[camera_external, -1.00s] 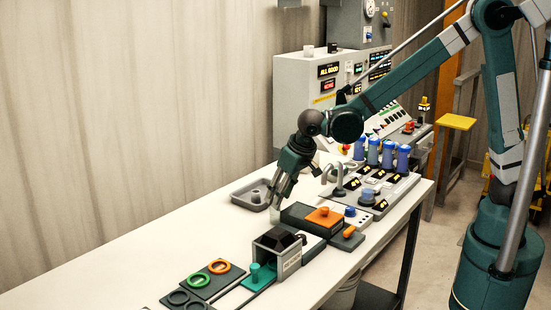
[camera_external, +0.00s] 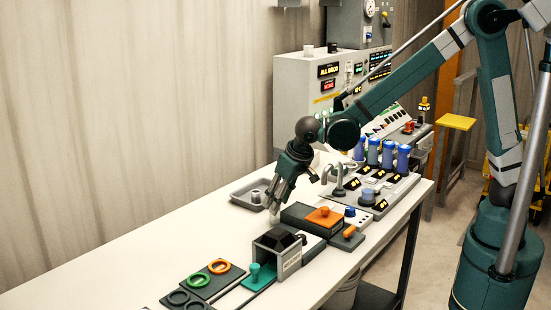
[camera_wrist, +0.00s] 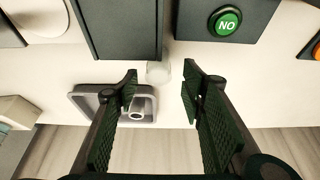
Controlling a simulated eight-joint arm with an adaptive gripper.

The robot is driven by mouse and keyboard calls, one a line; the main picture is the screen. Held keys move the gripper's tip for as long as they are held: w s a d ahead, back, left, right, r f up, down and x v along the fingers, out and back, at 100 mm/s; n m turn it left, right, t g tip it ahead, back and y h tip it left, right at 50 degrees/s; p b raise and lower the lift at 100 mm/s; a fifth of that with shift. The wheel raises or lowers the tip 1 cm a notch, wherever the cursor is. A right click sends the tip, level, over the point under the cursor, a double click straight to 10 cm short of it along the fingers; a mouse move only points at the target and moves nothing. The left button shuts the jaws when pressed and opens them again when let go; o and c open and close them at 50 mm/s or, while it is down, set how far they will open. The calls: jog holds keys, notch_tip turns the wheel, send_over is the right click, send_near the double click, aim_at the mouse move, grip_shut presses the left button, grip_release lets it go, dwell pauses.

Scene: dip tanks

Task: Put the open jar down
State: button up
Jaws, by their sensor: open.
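The open jar (camera_wrist: 158,73) is a small pale, see-through cup in the wrist view. In the outside view the jar (camera_external: 274,216) stands faintly on the white bench, left of the dark block with the orange top. My gripper (camera_external: 277,203) is just above it. In the wrist view my gripper (camera_wrist: 160,76) is open, with a finger on each side of the jar and a clear gap to both. The jar's rim is too small to make out.
A grey tray (camera_external: 238,201) with a small pale ring-shaped piece (camera_wrist: 137,115) lies close behind the gripper. Dark blocks, one with a green NO button (camera_wrist: 226,22), stand near the jar. The white bench (camera_external: 130,245) is bare at left.

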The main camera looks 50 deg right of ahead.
jog(key=shift+b+x, duration=0.85)
jog(key=shift+x, duration=1.75)
jog(key=shift+d, duration=0.15)
jog(key=c, duration=0.9)
